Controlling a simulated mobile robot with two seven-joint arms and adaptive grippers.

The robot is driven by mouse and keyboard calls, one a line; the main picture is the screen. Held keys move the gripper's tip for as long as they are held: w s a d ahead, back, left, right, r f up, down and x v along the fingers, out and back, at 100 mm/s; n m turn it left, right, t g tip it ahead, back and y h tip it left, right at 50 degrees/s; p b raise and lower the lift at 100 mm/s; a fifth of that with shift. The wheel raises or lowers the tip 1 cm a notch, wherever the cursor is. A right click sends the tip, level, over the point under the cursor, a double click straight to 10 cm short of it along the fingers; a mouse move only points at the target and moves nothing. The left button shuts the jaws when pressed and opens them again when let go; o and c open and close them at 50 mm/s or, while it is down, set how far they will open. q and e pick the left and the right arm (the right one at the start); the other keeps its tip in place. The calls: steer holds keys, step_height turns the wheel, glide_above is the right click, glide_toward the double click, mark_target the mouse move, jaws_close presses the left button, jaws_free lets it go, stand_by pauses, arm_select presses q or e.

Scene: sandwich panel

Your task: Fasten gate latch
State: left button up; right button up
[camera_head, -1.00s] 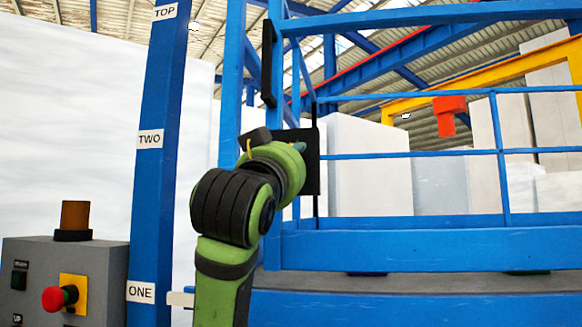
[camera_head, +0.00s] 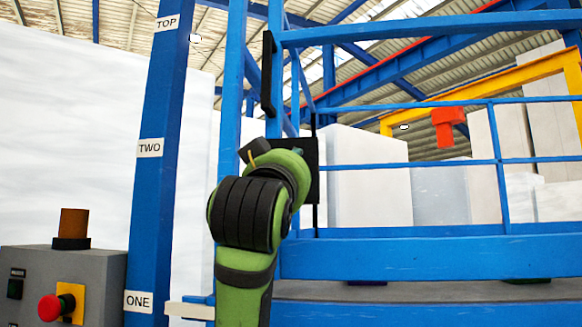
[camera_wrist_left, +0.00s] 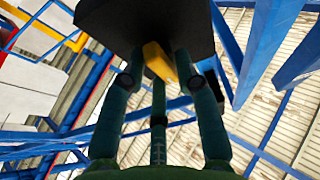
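The black latch plate (camera_head: 312,183) is on the blue gate frame, behind my left wrist in the head view. In the left wrist view the dark plate (camera_wrist_left: 150,18) fills the top, with a yellow latch piece (camera_wrist_left: 160,64) below it. My left gripper (camera_wrist_left: 157,72) has its fingers spread around the yellow piece, with small gaps showing; they look open and reach up to the plate. In the head view the left gripper (camera_head: 299,152) is mostly hidden by my green wrist. Whether any finger touches the latch cannot be told. My right gripper is not in view.
A blue post (camera_head: 160,120) marked TOP, TWO and ONE stands at left, beside a grey control box (camera_head: 95,265) with a red button (camera_head: 50,306). Blue railings (camera_head: 430,165) run to the right. A black strip (camera_head: 268,75) is on the frame above the plate.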

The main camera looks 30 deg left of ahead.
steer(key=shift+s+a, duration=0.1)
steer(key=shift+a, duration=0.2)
arm_select(q)
steer(key=v, duration=1.2)
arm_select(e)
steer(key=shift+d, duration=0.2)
